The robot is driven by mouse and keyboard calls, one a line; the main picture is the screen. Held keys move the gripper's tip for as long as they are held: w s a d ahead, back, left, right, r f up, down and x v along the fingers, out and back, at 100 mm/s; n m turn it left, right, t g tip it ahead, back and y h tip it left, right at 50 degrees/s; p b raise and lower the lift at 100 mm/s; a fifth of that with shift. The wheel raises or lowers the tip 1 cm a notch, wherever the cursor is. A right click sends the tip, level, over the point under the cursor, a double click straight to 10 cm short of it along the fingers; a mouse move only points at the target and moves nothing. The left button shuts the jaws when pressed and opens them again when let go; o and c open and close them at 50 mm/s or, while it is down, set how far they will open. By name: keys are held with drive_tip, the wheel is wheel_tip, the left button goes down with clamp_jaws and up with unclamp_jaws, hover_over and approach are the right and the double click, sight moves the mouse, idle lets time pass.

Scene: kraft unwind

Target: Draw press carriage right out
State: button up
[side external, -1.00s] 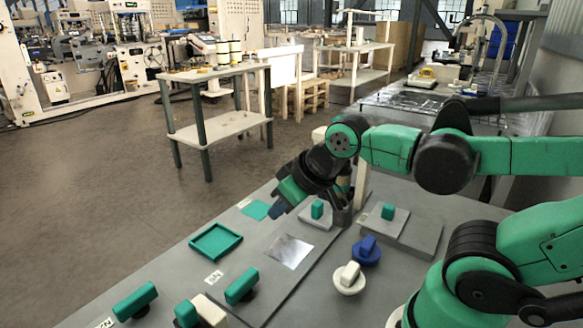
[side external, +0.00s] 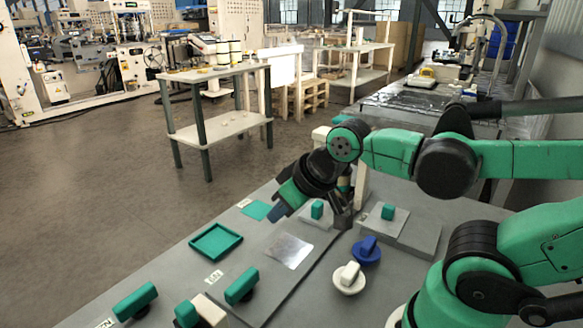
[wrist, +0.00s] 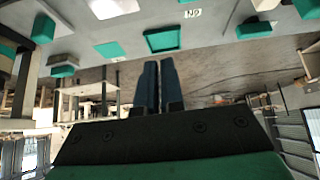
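I cannot tell for certain which part is the press carriage. A pale plate with an upright teal grip (side external: 317,210) sits at the far end of a long grey strip, beside a dark bracket (side external: 342,213) at a cream post (side external: 361,186). A second teal grip (side external: 388,211) stands on a grey block to its right. My gripper (side external: 278,211) hangs above the bench, left of the first grip and apart from it. In the wrist view my gripper (wrist: 159,84) has its dark fingers side by side, with nothing seen between them.
A shiny sheet (side external: 289,250) lies on the strip. A teal tray (side external: 216,241) and flat teal square (side external: 256,209) lie left of it. Teal handles (side external: 241,285) stand in front. A blue knob (side external: 367,250) and white knob (side external: 349,278) are to the right.

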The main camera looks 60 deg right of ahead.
drive_tip(key=o, duration=0.4)
drive_tip(key=shift+d, duration=0.15)
drive_tip(key=shift+c, duration=0.2)
drive_tip(key=o, duration=0.3)
drive_tip(key=shift+w+d+r+m+g, duration=0.1)
drive_tip(key=shift+w+d+m+g, duration=0.2)
drive_tip(key=shift+m, duration=0.3)
drive_tip(key=shift+o, duration=0.3)
drive_tip(key=w+d+m+g+h, duration=0.1)
drive_tip(key=w+d+m+g, duration=0.1)
drive_tip(key=d+m, duration=0.4)
drive_tip(key=shift+w+d+f+m+g, duration=0.15)
drive_tip(key=shift+f+m+g, duration=0.15)
drive_tip(key=shift+g, duration=0.1)
drive_tip(key=m+g+y, duration=0.1)
drive_tip(key=m+g, duration=0.3)
drive_tip(key=m, duration=0.6)
hover_over(318, 203)
drive_tip(key=f, duration=0.5)
drive_tip(key=shift+w+a, duration=0.1)
drive_tip(key=shift+a, duration=0.2)
drive_tip(key=shift+d+f, duration=0.2)
drive_tip(key=shift+d, duration=0.05)
drive_tip(key=shift+d+f, duration=0.1)
drive_tip(key=shift+f, duration=2.7)
clamp_jaws()
